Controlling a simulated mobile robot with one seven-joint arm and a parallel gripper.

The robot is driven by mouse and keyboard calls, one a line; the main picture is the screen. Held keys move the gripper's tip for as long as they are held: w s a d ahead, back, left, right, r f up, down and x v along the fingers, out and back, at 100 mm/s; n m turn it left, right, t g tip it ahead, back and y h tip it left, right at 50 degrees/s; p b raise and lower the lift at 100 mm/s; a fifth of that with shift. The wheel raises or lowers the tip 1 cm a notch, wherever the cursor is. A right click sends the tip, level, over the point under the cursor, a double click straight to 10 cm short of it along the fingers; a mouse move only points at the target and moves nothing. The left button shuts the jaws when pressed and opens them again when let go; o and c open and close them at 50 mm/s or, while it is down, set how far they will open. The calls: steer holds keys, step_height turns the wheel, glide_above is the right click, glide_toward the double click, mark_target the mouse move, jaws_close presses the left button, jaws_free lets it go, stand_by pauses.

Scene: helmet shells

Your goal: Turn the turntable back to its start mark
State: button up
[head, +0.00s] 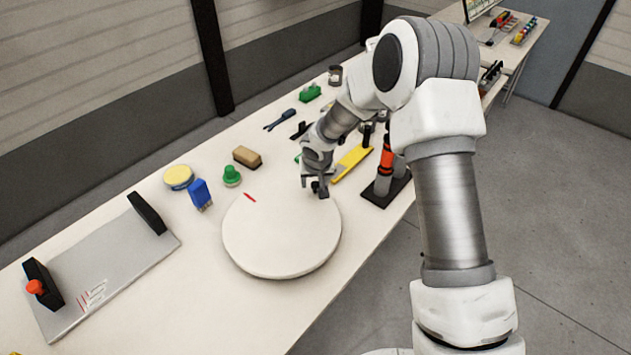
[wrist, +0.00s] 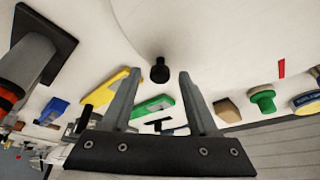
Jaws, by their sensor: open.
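The turntable (head: 282,238) is a round white disc lying flat on the bench. A short red mark (head: 250,197) shows at its far-left rim; it also shows at the right of the wrist view (wrist: 281,67). A black knob (head: 323,192) stands near the disc's far-right rim. My gripper (head: 314,184) is over that edge, beside the knob. In the wrist view the knob (wrist: 160,70) appears between the tips of my open fingers (wrist: 158,76), with a gap on both sides. I cannot tell whether the fingers reach down to its height.
A red-and-black tool in a dark stand (head: 385,180) and a yellow tool (head: 353,163) are close right of my gripper. A green knob (head: 231,176), a brown block (head: 247,157) and a blue item (head: 199,194) sit beyond the disc. A grey plate (head: 105,275) lies left.

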jaws_close()
stand_by(1.4)
